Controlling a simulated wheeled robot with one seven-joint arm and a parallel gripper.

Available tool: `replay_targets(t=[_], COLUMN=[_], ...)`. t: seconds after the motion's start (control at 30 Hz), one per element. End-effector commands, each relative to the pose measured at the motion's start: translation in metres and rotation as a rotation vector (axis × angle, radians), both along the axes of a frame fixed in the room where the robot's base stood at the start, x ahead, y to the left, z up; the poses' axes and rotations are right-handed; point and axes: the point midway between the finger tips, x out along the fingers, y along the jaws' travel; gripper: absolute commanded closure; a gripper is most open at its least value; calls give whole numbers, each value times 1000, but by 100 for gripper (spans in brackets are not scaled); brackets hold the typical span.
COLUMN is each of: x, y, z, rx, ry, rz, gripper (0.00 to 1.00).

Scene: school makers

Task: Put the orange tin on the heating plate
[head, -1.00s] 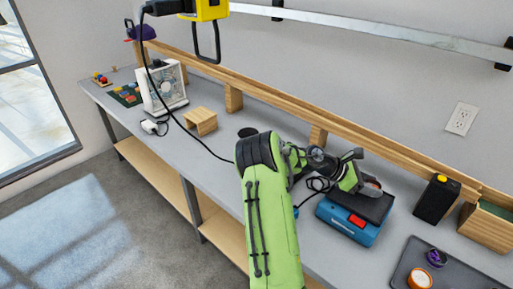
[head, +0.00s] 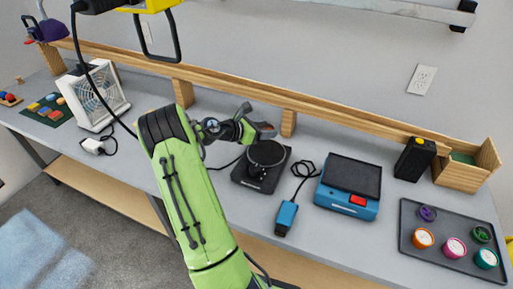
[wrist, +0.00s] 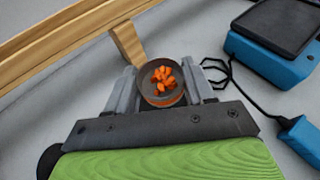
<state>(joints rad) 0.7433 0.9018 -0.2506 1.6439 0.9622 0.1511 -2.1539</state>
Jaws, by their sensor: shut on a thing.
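My gripper (head: 264,129) is shut on the orange tin (wrist: 163,84). In the wrist view the round tin sits between the two fingers, its open top showing orange chunks inside a dark rim. In the head view only a small part of the tin (head: 266,128) shows at the fingertips. A black device with a round dark disc, which looks like the heating plate (head: 266,152), stands on the bench just below and in front of my gripper in the picture. The gap in height between them is hard to tell. The wrist view does not clearly show this plate.
A blue device with a dark top (head: 349,183) and a blue corded plug-like piece (head: 286,218) lie right of the plate. A grey tray (head: 412,213) holds several colourful round pieces. A wooden rail (head: 330,113) runs behind. A white fan (head: 97,98) stands left.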

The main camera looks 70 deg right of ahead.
Motion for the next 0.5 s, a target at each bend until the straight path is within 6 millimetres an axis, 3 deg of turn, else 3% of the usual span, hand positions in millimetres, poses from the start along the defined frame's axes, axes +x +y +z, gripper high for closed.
replay_targets(t=[0.03,0.1,0.4,0.5], x=[-1,-1,0,0], y=[0,0,0,0], z=[-20,-33,-78,-78], rx=[5,4,4,1], ry=[3,2,1,-1], rz=[-1,-2,-1,0], gripper=[76,76,76,76])
